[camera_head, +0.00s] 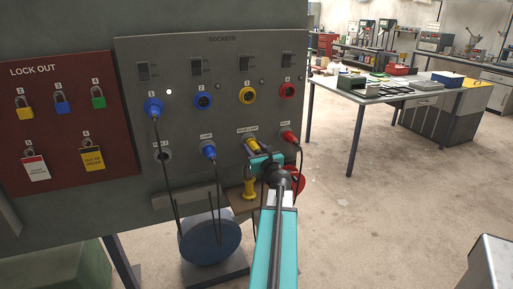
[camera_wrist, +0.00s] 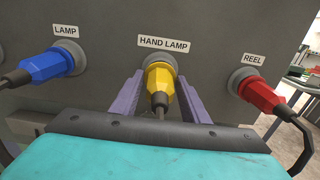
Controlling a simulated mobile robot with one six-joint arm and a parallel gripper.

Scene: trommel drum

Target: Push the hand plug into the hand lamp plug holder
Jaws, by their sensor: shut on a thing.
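The yellow hand plug (camera_wrist: 159,82) is between the two purple fingers of my gripper (camera_wrist: 160,98), which is shut on it. Its front end meets the grey round holder (camera_wrist: 166,57) under the HAND LAMP label. How deep it sits cannot be told. Its dark cable hangs from the rear end. In the head view, the yellow plug (camera_head: 252,143) shows at the panel's lower row, and my gripper (camera_head: 260,157) partly covers it. The holder is mostly hidden there.
A blue plug (camera_wrist: 44,66) sits at LAMP on the left, a red plug (camera_wrist: 259,92) at REEL on the right. The upper row has a blue plug (camera_head: 153,106) and open blue, yellow and red sockets. A yellow lamp handle (camera_head: 249,186) stands below. Cables hang near my arm.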

